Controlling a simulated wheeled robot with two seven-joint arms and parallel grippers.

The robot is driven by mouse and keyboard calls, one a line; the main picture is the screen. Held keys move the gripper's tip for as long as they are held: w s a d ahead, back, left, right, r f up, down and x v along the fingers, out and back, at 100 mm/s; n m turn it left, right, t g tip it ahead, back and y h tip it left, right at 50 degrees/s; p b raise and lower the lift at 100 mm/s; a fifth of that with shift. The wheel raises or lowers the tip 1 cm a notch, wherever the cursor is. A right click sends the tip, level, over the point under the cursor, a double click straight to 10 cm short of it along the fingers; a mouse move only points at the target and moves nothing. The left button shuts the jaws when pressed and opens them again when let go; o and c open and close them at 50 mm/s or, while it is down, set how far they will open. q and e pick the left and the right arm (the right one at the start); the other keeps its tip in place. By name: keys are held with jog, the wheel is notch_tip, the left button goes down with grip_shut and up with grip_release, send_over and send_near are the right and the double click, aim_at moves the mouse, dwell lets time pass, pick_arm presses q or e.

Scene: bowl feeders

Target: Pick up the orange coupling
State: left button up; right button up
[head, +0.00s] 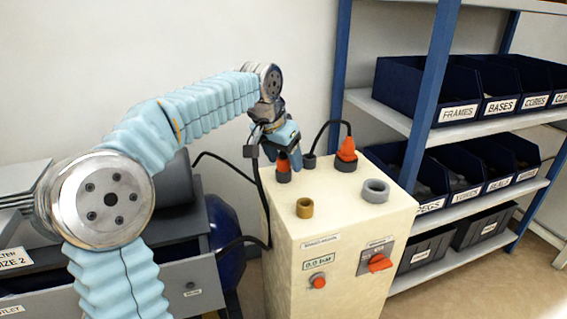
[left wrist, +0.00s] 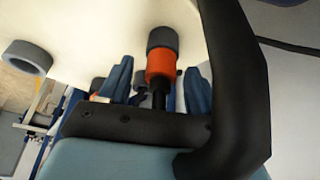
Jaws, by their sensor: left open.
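Two orange couplings show on the cream cabinet's top in the head view. One coupling (head: 283,166) sits in a dark grey socket (head: 284,177) at the left back. The other coupling (head: 347,149) stands in a grey socket (head: 346,165) further right, with a black hose at its top. My left gripper (head: 281,156) is at the left coupling, pointing down. In the left wrist view, an orange coupling (left wrist: 161,66) with a dark grey socket (left wrist: 162,38) lies between the open blue fingers (left wrist: 158,88), with visible gaps. My right gripper is not in view.
The cream cabinet (head: 345,225) also carries a brass ring (head: 305,207) and a larger grey ring (head: 375,191). Black hoses loop beside the gripper and couplings. A blue-framed shelf (head: 428,95) with dark bins stands at right; a grey drawer unit (head: 190,288) stands at left.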

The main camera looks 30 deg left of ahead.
pick_arm(q)
jog(key=shift+c, duration=0.3)
grip_shut()
